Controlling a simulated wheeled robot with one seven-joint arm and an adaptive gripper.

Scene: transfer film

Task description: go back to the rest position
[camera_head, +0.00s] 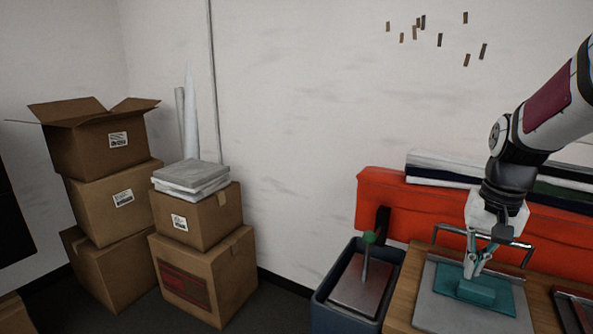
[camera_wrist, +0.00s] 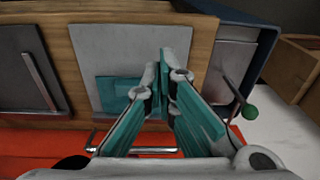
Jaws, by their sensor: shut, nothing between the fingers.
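My gripper (camera_head: 472,276) is above the wooden bench on the right of the head view, pointing down, with its fingertips together and empty. In the wrist view my gripper (camera_wrist: 163,70) shows teal finger pads that converge at the tips. Below it, a teal block (camera_head: 477,292) sits on a teal sheet (camera_head: 503,305), which lies on a grey plate (camera_head: 438,311). The teal sheet (camera_wrist: 108,88) also shows in the wrist view, partly hidden by the fingers. I cannot tell the exact gap between the fingertips and the block.
A blue bin (camera_head: 325,312) with a green-knobbed lever (camera_head: 368,238) stands left of the bench (camera_head: 410,272). A metal bar handle (camera_head: 515,246) rises behind the plate. A red padded piece (camera_head: 385,190) and stacked sheets are at the back. Cardboard boxes (camera_head: 110,200) stand left.

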